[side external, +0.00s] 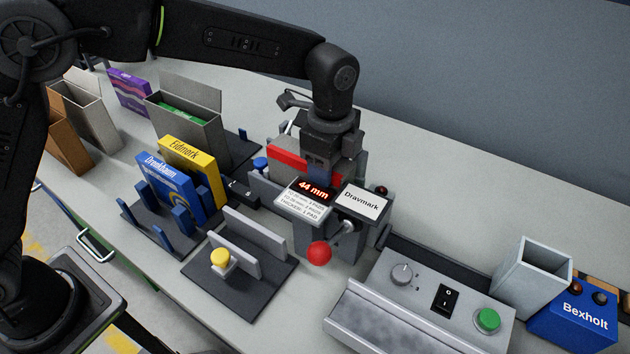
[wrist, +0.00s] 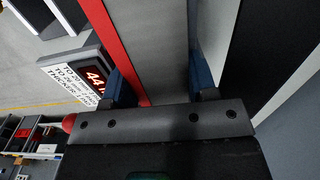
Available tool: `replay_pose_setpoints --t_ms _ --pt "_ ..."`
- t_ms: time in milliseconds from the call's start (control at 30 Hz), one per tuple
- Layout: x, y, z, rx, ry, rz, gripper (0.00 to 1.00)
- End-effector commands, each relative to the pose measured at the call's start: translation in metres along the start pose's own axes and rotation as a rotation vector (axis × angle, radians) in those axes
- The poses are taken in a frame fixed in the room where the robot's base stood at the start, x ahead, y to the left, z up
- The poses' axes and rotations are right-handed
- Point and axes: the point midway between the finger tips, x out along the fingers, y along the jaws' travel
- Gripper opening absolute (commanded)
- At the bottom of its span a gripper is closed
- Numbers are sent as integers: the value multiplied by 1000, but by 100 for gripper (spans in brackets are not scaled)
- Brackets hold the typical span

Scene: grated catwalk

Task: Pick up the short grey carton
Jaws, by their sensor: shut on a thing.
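My gripper (side external: 322,172) is over a fixture in the middle of the bench. In the wrist view its blue-padded fingers (wrist: 163,84) are on either side of a grey box with a red band (wrist: 168,40) and shut on it. In the side view this grey and red box (side external: 291,160) shows left of the fingers, standing in the fixture area; its lower part is hidden. I cannot tell from its label whether it is the short grey carton.
A display reading 44 mm (side external: 312,189) and a Dravmark sign (side external: 362,201) stand close to the gripper. Blue (side external: 165,185) and yellow (side external: 200,165) boxes sit in a rack at left. A control panel (side external: 440,300) and a blue Bexholt box (side external: 575,325) are at right.

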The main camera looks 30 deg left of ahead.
Motion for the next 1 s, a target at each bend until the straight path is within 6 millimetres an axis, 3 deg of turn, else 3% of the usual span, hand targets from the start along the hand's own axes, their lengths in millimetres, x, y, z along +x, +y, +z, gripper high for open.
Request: replay_pose_setpoints --t_ms 167,367,1000 --pt "-4 0 0 0 1 -2 17" --pt "-23 -1 0 0 2 -5 17" --pt "-138 -1 -1 0 1 -2 17"
